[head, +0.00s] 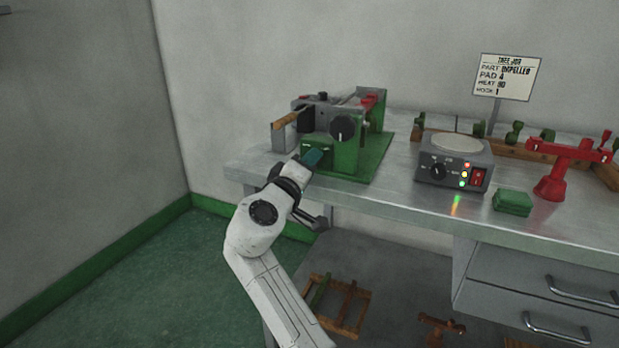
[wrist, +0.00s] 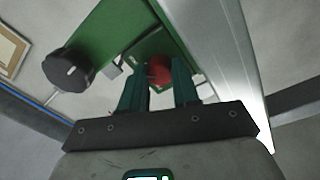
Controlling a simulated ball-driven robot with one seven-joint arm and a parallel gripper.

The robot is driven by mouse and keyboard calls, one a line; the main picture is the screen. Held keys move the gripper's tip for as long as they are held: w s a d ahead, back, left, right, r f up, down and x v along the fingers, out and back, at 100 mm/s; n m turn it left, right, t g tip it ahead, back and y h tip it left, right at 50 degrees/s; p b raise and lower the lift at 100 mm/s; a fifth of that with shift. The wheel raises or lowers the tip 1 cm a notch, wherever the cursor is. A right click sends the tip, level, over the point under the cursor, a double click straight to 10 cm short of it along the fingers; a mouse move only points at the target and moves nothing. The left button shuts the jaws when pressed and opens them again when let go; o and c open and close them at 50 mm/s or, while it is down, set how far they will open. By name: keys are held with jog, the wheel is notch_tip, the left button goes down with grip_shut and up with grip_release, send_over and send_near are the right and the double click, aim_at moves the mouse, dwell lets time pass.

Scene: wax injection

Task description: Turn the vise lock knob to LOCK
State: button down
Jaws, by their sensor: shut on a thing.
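The green and grey vise machine (head: 345,158) stands at the left end of the metal bench. A black round knob (head: 342,128) with a pale mark is on its front; it also shows in the wrist view (wrist: 68,69), left of my fingers and apart from them. My gripper (head: 314,158) is at the machine's low front green block (head: 318,146). In the wrist view its two teal fingers (wrist: 160,85) are shut on a red rounded knob (wrist: 159,71) on a green face. The fingers hide part of the red knob, and I cannot read any LOCK mark.
To the right on the bench are a grey hot-plate unit (head: 454,163) with lit lamps, green pads (head: 513,202) and a red stand (head: 553,182). A job sign (head: 507,77) stands behind. Drawers (head: 535,290) are below. Bare bench lies between the machine and the hot plate.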

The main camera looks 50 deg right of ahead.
jog(key=shift+f+m+b, duration=0.2)
jog(key=shift+m+b, duration=0.5)
jog(key=shift+m, duration=0.2)
jog(key=c, duration=0.8)
grip_release()
jog(key=shift+r, duration=0.1)
